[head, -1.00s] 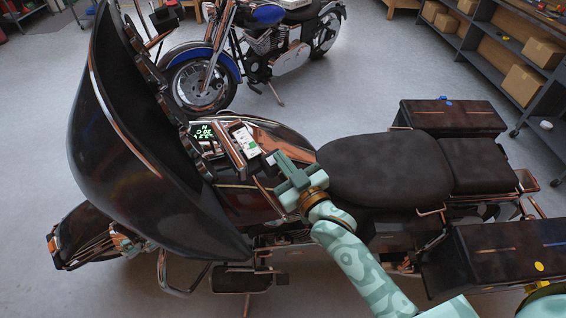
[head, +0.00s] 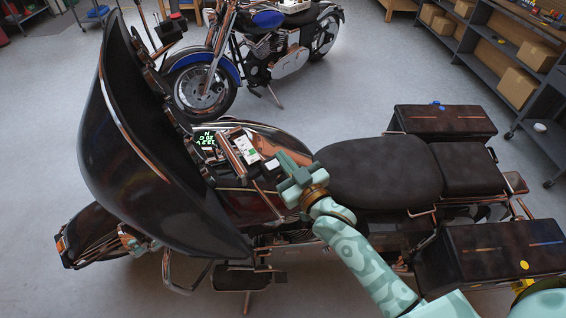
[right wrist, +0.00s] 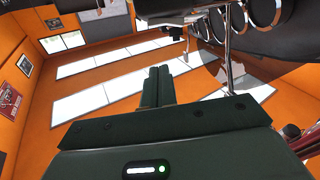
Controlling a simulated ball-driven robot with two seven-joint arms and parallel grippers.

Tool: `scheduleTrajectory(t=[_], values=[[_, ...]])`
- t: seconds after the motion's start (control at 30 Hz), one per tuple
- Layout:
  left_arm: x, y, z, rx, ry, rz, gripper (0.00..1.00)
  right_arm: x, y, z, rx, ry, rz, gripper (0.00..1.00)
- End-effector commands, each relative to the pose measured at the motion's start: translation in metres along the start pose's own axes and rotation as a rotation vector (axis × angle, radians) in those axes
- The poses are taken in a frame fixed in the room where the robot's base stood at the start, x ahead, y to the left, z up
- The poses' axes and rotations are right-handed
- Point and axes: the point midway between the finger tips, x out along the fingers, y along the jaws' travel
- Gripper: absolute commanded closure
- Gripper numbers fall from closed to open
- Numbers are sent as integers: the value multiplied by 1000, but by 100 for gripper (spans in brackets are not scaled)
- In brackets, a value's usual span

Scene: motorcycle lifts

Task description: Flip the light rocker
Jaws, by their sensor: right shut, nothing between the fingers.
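The dark motorcycle (head: 380,172) stands across the middle of the head view. Its console carries a lit green readout (head: 205,139), a pale panel with small green marks (head: 246,150) and a small white block (head: 271,165). I cannot tell which of these is the light rocker. My right gripper (head: 283,160) is shut and empty, close beside the white block at the console's seat-side end. Whether it touches anything is unclear. In the right wrist view its closed fingers (right wrist: 158,88) point upward in the picture, with no switch visible at their tips. My left gripper is not in view.
The large dark fairing (head: 130,140) rises left of the console. Round gauges (right wrist: 264,10) and chrome bars show at upper right in the wrist view. A blue motorcycle (head: 262,50) stands behind. Shelving with boxes (head: 515,85) is at upper right. Grey floor lies between.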

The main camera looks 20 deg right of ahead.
Motion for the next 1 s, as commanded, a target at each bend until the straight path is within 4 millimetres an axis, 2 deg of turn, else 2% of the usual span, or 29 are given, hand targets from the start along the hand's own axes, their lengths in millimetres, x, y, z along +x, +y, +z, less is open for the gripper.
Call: scheduleTrajectory(t=[0.03,0.2,0.4,0.6,1.0], values=[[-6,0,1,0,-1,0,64,-12,1,-3,-1,-3,-1,100],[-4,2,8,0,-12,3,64,-54,2,1,-1,-4,-1,100],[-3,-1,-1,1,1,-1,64,-87,4,1,1,-1,-1,100],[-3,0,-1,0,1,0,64,-100,5,0,1,0,0,100],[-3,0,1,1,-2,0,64,-100,5,0,1,0,0,100]])
